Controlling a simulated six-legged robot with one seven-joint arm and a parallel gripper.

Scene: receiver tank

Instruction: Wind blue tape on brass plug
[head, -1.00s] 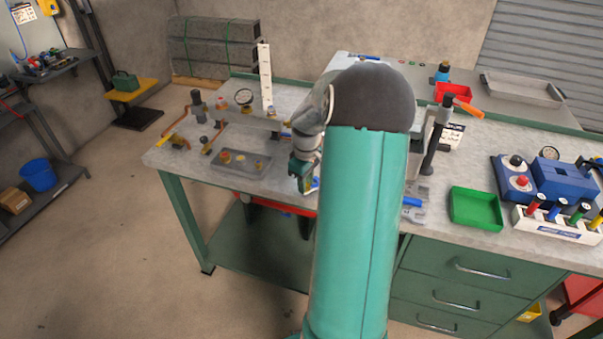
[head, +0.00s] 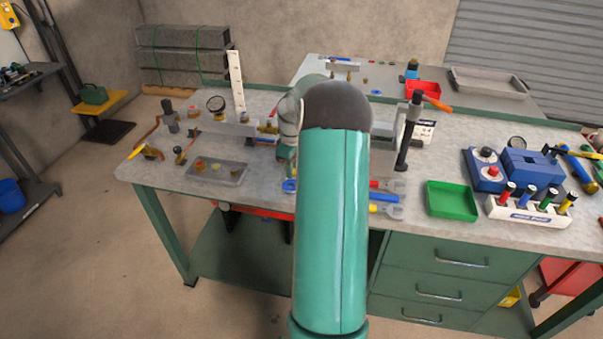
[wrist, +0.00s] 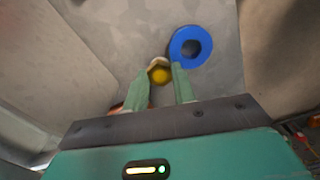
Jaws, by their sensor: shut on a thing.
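My gripper (wrist: 160,80) is shut on a small brass plug (wrist: 159,71), which sits between the two pale green fingertips in the wrist view. Its near end looks yellow and a paler rim shows beyond it. The roll of blue tape (wrist: 190,47) lies just beyond and right of the right fingertip, apart from the plug. The tape roll also shows in the head view (head: 289,186), on the bench beside my arm. My arm hides the fingertips and the plug in the head view.
A grey tray (head: 232,178) with small coloured parts lies left of my arm on the workbench (head: 140,173). A gauge and copper pipe pieces stand behind it. Right are wrenches with red and blue handles, a green tray (head: 452,201), and a blue device (head: 530,170).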

